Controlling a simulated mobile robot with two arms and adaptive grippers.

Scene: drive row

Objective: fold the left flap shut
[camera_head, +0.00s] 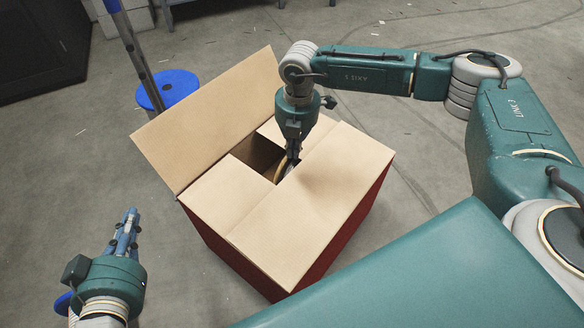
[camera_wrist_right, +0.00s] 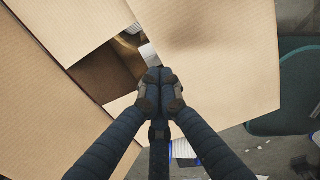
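A red carton (camera_head: 338,241) stands on the floor with plain brown flaps. Its left flap (camera_head: 208,122) stands raised, leaning outward to the upper left. The right flap (camera_head: 316,205) lies folded over the top, above the folded near flap (camera_head: 222,193) and far flap (camera_head: 270,131). A gap remains open between them. My right gripper (camera_head: 292,162) points down at this gap, beside the right flap's edge; its fingers are together and hold nothing visible in the wrist view (camera_wrist_right: 158,80). My left gripper (camera_head: 131,214) is left of the carton, apart from it, fingers bunched together and empty.
A round item (camera_head: 281,170) shows partly inside the gap. A blue round-topped stool (camera_head: 169,90) stands behind the left flap. A teal surface (camera_head: 440,275) fills the lower right. Grey floor (camera_head: 90,170) left of the carton is clear apart from small scraps.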

